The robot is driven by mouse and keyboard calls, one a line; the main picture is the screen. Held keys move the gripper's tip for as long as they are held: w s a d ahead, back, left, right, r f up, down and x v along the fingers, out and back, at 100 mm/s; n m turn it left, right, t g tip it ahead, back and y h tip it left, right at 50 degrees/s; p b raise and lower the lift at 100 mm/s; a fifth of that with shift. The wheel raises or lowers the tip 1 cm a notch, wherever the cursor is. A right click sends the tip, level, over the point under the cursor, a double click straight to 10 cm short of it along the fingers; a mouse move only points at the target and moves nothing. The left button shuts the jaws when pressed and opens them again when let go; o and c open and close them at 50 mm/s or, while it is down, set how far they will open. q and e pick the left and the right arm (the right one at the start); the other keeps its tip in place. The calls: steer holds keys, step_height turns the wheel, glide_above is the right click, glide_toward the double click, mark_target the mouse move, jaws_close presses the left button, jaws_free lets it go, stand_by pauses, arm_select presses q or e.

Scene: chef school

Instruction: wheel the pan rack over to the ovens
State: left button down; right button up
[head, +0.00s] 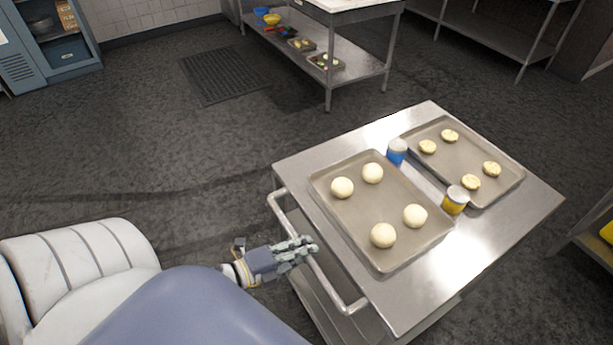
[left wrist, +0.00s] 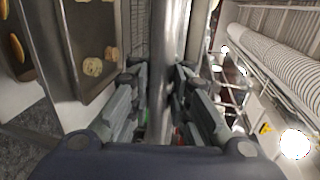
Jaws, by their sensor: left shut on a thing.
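The pan rack is a steel cart (head: 510,240) with a flat top and a lower shelf, in the right half of the head view. A push handle (head: 327,283) runs along its near left side. My left gripper (head: 303,248) is shut on this handle; in the left wrist view its fingers (left wrist: 158,105) lie on both sides of the steel bar. Two baking trays lie on the cart: one tray (head: 350,215) with pale dough balls, one tray (head: 460,152) with flat golden pieces. My right gripper is not in view. No ovens can be made out.
A blue can (head: 397,152) and a yellow can (head: 455,200) stand between the trays. A steel worktable (head: 345,80) stands behind the cart, a dark floor mat (head: 222,75) to its left. Another table (head: 480,45) is at upper right. Dark floor (head: 150,150) left of the cart is clear.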

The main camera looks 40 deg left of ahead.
arm_select(q)
steer(key=shift+a, duration=0.2)
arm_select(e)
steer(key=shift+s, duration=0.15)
arm_select(q)
steer(key=c, duration=1.5)
jaws_free()
steer(key=shift+s+a, duration=0.1)
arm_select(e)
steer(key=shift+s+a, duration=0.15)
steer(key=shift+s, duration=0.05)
arm_select(q)
steer(key=shift+s, duration=0.1)
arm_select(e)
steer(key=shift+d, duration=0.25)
arm_select(q)
steer(key=shift+s+r, duration=0.1)
steer(key=shift+s, duration=0.2)
steer(key=v, duration=1.1)
steer(key=shift+s+a+r, duration=0.1)
steer(key=shift+s, duration=0.05)
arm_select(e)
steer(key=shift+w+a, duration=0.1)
